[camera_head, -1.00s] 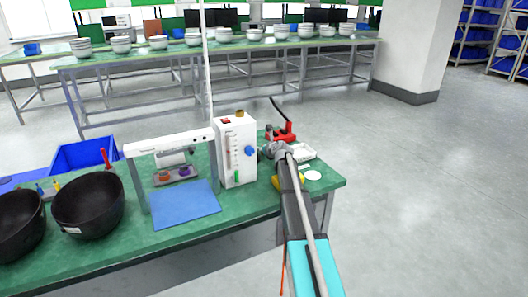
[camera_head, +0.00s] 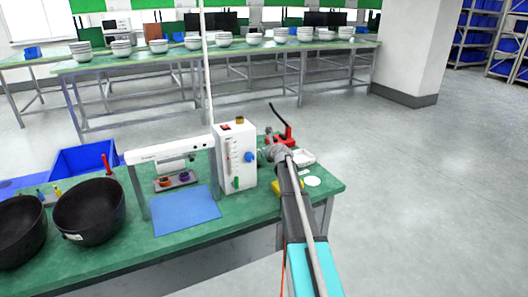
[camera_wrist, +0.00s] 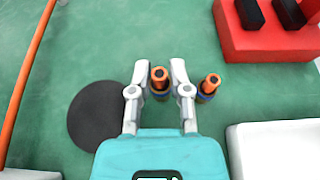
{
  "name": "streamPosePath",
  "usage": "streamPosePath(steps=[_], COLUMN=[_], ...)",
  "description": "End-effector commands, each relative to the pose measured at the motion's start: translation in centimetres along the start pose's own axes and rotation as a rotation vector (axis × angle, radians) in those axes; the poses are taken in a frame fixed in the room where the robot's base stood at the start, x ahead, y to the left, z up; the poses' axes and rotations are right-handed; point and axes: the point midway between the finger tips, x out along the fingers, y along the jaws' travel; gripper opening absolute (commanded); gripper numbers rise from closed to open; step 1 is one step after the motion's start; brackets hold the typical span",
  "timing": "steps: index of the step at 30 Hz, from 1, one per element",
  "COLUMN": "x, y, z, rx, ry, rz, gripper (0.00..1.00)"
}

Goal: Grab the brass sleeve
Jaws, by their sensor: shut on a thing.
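In the wrist view, my gripper (camera_wrist: 161,70) has its two fingers on either side of a small upright brass sleeve (camera_wrist: 160,83) with an orange-brown top and a dark hole. The fingers are shut on it, and its lower part is partly hidden by them. A second, similar piece (camera_wrist: 208,88) stands just to the right, outside the fingers. In the head view, my gripper (camera_head: 273,152) is over the right end of the green bench, and the sleeve is hidden or too small to make out.
A red fixture with black blocks (camera_wrist: 268,30) lies at the upper right of the wrist view. A white tray (camera_wrist: 275,150) is at lower right, a dark disc (camera_wrist: 95,115) at left. A white box unit (camera_head: 236,155) stands left of my gripper in the head view.

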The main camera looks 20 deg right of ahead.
Motion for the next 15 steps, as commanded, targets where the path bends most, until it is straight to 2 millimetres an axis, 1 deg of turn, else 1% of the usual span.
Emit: streamPosePath(steps=[1, 5, 6, 15], x=[-0.3, -0.8, -1.6, -5.7], y=[0.0, 0.0, 0.2, 1.0], z=[0.8, 2.0, 2.2, 4.4], rx=[0.0, 0.0, 0.0, 0.001], ry=[0.0, 0.0, 0.0, 0.0], rz=[0.0, 0.0, 0.0, 0.0], gripper=[0.0, 0.0, 0.0, 0.0])
